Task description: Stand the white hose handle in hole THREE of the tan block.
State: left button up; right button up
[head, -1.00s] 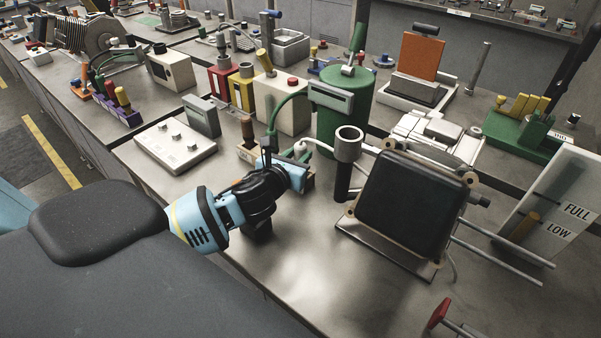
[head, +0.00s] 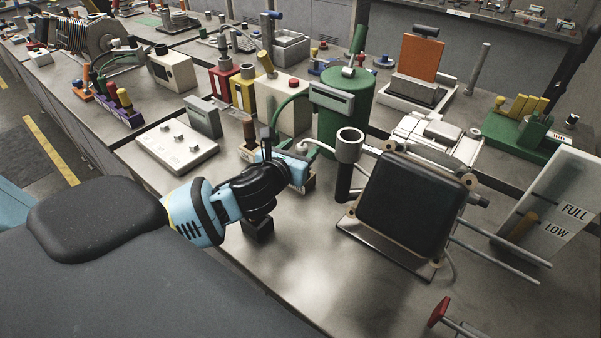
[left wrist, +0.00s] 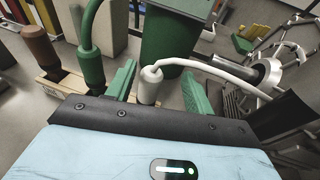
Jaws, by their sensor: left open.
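The white hose handle (left wrist: 150,84) stands upright between the fingers of my left gripper (left wrist: 159,72). The gripper is open, with a green finger on each side of the handle. The handle's lower end is hidden behind the gripper body. In the head view the white handle (head: 302,149) shows just beyond my left gripper (head: 287,157), at the right part of the tan block (head: 310,183). The block is largely covered by the gripper. A brown handle (left wrist: 39,46) and a green hose handle (left wrist: 91,66) stand in the block to the left. My right gripper is not in view.
A green tank (head: 343,115) stands close behind the block. A grey upright cylinder (head: 349,150) and a dark tilted panel (head: 412,203) stand to the right. A white control box (head: 177,148) is to the left. The table front (head: 310,255) is clear.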

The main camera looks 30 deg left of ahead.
pick_arm(q)
jog(key=s+d+r, duration=0.1)
jog(key=s+d, duration=0.6)
jog(key=s, duration=0.5)
jog(key=shift+d, duration=0.2)
